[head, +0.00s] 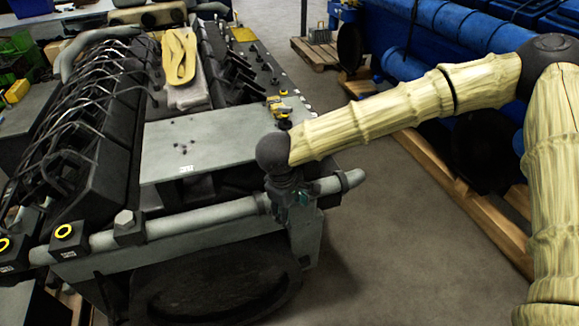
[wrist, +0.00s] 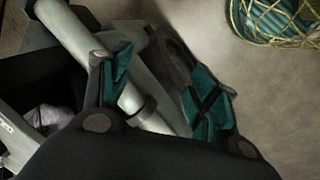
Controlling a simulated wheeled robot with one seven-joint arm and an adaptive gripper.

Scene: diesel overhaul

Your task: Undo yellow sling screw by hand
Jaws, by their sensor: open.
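A folded yellow sling (head: 180,57) lies on top of the engine. I cannot pick out its screw for certain. A small yellow fitting (head: 280,108) sits on the engine's right edge, behind my wrist. Two black blocks with yellow rings, one nearer (head: 64,231) and one at the left edge (head: 5,243), stand at the front left. My gripper (head: 298,196) is over the right part of the grey front pipe (head: 205,215). In the wrist view my gripper (wrist: 158,92) is open, with teal pads apart and the pipe (wrist: 85,40) passing behind them. I cannot tell whether they touch.
A flat grey plate (head: 205,143) lies across the engine near my wrist. A blue machine (head: 405,62) on wooden pallets stands at the right. Bare floor (head: 385,240) lies between it and the engine.

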